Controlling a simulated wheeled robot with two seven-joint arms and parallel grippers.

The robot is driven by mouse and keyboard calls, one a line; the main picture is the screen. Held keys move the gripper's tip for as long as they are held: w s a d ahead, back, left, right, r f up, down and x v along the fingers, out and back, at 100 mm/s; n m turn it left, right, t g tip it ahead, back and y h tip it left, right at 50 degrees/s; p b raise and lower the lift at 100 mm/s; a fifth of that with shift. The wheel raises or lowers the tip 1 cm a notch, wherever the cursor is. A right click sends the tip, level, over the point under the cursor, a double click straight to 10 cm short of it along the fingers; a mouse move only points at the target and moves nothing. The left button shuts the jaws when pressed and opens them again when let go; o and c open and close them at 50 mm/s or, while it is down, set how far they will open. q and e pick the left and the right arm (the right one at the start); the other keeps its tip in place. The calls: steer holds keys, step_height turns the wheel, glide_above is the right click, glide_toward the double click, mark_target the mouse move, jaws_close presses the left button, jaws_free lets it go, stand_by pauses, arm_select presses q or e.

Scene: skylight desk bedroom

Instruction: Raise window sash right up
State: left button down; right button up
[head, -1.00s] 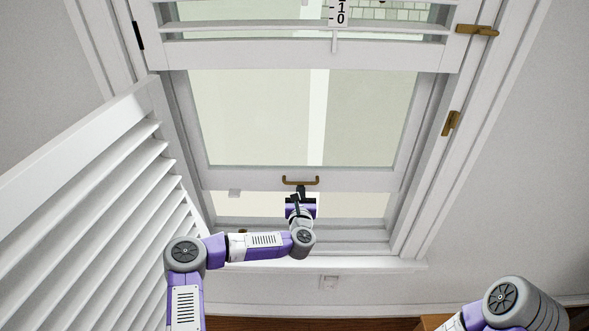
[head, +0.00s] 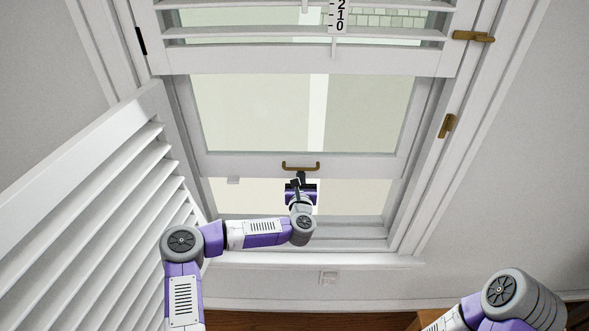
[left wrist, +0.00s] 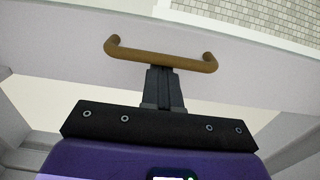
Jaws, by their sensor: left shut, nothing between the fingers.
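The white window sash (head: 235,165) is partly raised, with an open gap (head: 345,196) between its bottom rail and the sill. A brass handle (head: 300,166) is fixed to the bottom rail; it also shows in the left wrist view (left wrist: 160,58). My left gripper (head: 300,177) is shut and empty, with its fingertips just below the handle's middle. In the left wrist view the fingertips (left wrist: 162,72) meet the underside of the bar; I cannot tell whether they touch it. My right arm (head: 495,300) shows at the lower right, but its gripper is out of view.
A white louvred shutter (head: 110,190) stands swung open at the left. Another louvred panel (head: 300,60) covers the upper window, with a numbered strip (head: 338,16). Brass catches (head: 447,125) sit on the right frame. The sill (head: 330,259) runs below.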

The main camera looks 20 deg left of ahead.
arm_select(q)
steer(key=shift+r, duration=0.1)
steer(key=shift+r+p, duration=1.75)
steer(key=shift+r, duration=2.05)
steer(key=shift+f, duration=0.15)
steer(key=shift+f+b, duration=0.6)
steer(key=shift+b, duration=0.1)
steer(key=shift+s, duration=0.1)
glide_toward(301, 150)
steer(key=v, duration=0.4)
steer(key=shift+s+d+b, duration=0.1)
steer(key=shift+s+b, duration=0.2)
steer(key=shift+b, duration=0.1)
